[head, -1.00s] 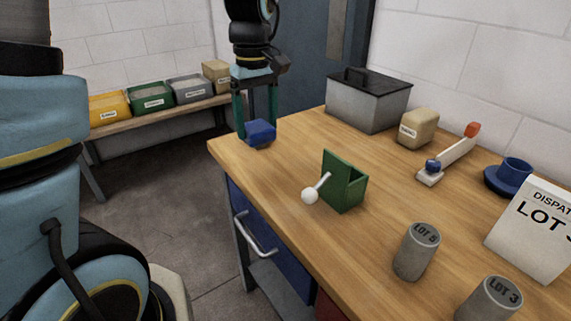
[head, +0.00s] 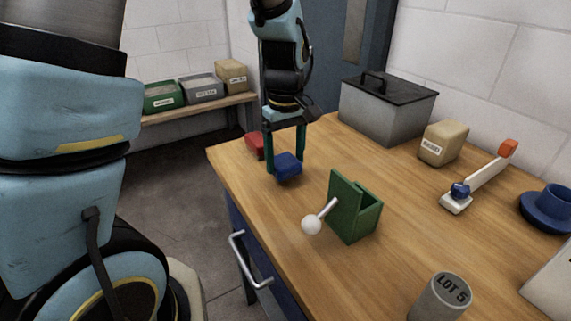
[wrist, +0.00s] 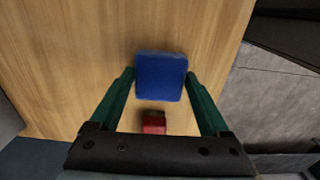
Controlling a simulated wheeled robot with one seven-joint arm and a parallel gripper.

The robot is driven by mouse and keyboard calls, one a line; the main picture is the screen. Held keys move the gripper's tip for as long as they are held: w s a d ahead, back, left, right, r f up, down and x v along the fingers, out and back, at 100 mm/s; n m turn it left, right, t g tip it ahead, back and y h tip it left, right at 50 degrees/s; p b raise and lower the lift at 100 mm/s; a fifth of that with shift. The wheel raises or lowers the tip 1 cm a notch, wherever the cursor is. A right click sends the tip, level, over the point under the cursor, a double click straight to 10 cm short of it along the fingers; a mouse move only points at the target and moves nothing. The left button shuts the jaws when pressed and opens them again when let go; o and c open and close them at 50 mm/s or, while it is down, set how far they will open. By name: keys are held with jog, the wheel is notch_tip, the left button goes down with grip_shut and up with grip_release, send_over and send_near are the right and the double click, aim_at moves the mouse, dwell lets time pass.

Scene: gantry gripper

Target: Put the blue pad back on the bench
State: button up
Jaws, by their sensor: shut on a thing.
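My gripper is shut on the pad and points down. In the wrist view the blue pad (wrist: 161,76) sits between the fingertips of my gripper (wrist: 161,78), with bench wood beyond it. I cannot tell whether the pad's underside touches the bench.
A red block (head: 255,145) lies left of my gripper near the bench edge. A green box with a white-knobbed lever (head: 355,210) stands to the right. A grey lidded box (head: 388,110), a tan block (head: 443,143) and a grey LOT 5 cylinder (head: 445,297) stand farther right.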

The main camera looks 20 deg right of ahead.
aim_at(285, 161)
jog(key=shift+f, duration=1.25)
jog(key=o, duration=1.2)
jog(key=shift+f, duration=0.1)
jog(key=shift+c, duration=0.2)
notch_tip(285, 161, up, 12)
jog(key=a+f+m, duration=0.1)
jog(key=a+f, duration=0.2)
jog(key=a, duration=0.9)
jog(key=w+a+f+m+t, duration=0.1)
jog(key=a+f, duration=0.3)
jog(key=a, duration=0.9)
jog(key=shift+w+a+f+m+t+b, duration=0.2)
jog(key=shift+f+m+t+b, duration=0.15)
jog(key=shift+m, duration=0.35)
jog(key=shift+r, duration=0.1)
